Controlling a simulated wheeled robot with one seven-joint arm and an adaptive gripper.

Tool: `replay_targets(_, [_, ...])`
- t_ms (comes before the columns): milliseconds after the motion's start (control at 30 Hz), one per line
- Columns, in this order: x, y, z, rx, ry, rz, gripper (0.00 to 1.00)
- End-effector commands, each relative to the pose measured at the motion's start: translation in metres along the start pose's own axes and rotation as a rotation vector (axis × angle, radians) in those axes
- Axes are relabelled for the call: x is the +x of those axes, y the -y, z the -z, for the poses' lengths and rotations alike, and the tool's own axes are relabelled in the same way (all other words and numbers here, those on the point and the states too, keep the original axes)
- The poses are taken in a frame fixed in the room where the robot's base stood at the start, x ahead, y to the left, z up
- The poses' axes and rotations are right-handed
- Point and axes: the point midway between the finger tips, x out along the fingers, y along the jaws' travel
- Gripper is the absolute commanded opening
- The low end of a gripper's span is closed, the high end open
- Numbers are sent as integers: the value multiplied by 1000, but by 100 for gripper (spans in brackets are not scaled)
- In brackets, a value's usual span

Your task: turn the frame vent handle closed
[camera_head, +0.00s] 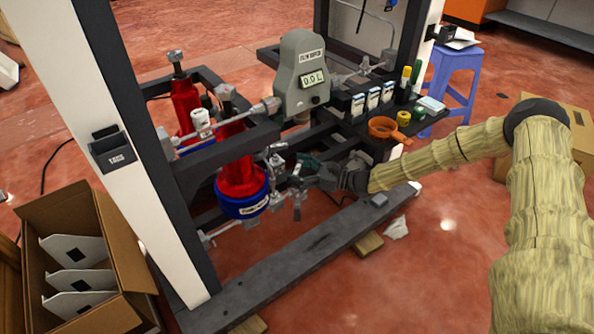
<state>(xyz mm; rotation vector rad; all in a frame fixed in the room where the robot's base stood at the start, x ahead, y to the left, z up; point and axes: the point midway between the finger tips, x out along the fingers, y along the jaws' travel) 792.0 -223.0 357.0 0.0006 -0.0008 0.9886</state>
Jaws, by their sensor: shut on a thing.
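My gripper (308,177) reaches in from the right, low on the dark frame, beside the metal valve fittings (276,160) right of the front red cylinder. It is shut on a small handle at these fittings, which I take to be the frame vent handle (295,181). The gripper's fingers hide most of the handle, so I cannot tell its angle. A metal fitting (297,199) hangs just below the fingertips. The front red cylinder (240,178) stands upright with a blue band at its base.
A shelf with an orange funnel (387,128) and small bottles is behind my arm. A dark floor beam (300,255) runs in front. A cardboard box (75,255) with white panels is at left.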

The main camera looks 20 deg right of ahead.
Motion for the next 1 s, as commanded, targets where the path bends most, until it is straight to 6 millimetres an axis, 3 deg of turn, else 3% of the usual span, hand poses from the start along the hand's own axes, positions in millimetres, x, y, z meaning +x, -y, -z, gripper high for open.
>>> replay_targets(367, [-1,-1,0,6,-2,121,61])
replay_targets(1000, [0,-2,-4,4,-5,501,61])
